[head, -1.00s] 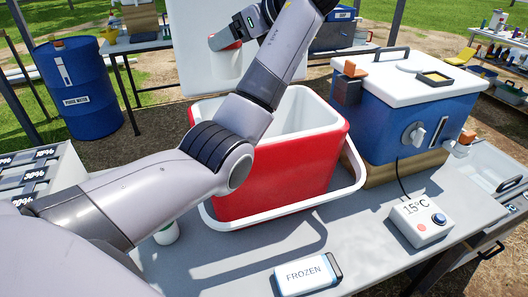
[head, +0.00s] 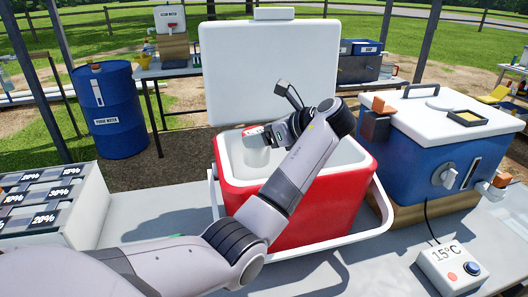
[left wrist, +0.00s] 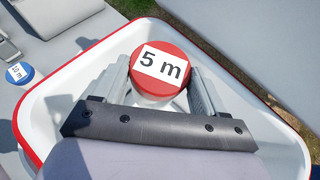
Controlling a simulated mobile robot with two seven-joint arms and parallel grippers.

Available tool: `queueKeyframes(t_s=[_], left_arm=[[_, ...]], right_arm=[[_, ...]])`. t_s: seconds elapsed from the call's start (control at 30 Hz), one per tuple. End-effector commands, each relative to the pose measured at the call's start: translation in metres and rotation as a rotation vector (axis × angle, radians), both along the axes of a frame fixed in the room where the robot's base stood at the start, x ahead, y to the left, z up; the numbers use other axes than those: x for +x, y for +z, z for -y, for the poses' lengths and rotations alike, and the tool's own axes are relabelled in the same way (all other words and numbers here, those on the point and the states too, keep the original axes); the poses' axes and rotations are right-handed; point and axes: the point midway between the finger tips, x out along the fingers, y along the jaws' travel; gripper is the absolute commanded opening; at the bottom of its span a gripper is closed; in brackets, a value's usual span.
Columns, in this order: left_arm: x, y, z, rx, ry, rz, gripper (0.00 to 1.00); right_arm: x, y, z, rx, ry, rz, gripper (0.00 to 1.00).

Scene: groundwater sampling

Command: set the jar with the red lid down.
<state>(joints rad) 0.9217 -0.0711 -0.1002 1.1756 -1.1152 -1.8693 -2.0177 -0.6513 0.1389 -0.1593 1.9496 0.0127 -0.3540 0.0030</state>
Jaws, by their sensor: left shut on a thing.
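The jar with the red lid (head: 252,131) is held upright at the mouth of the open red cooler (head: 232,178). In the left wrist view its lid (left wrist: 160,68), labelled "5 m", lies within the outline of the cooler's white rim (left wrist: 55,95). My left gripper (head: 270,133) is shut on the jar, with one finger on each side. The jar's lower part is pale and hard to tell from the white inner wall. I cannot tell whether its base touches anything. My right gripper is not in view.
The cooler's raised white lid (head: 268,72) stands behind it. A blue box (head: 425,150) with a white top is at its right, and a 15°C display unit (head: 452,266) is in front of that. A blue-lidded jar (left wrist: 19,73) stands outside the cooler. A drawer rack (head: 50,205) is at left.

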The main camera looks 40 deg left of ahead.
Motion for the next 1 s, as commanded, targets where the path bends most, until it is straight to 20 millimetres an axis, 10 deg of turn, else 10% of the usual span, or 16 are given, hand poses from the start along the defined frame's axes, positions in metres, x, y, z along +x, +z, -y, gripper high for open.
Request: queueKeyframes(t_s=[0.4,1.0], left_arm=[[0.000,-0.044,0.000,0.001,0.000,0.001,0.29],[0.000,-0.053,0.000,0.002,0.000,0.001,0.29]], right_arm=[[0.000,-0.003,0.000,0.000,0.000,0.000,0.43],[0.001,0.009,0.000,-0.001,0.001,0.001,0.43]])
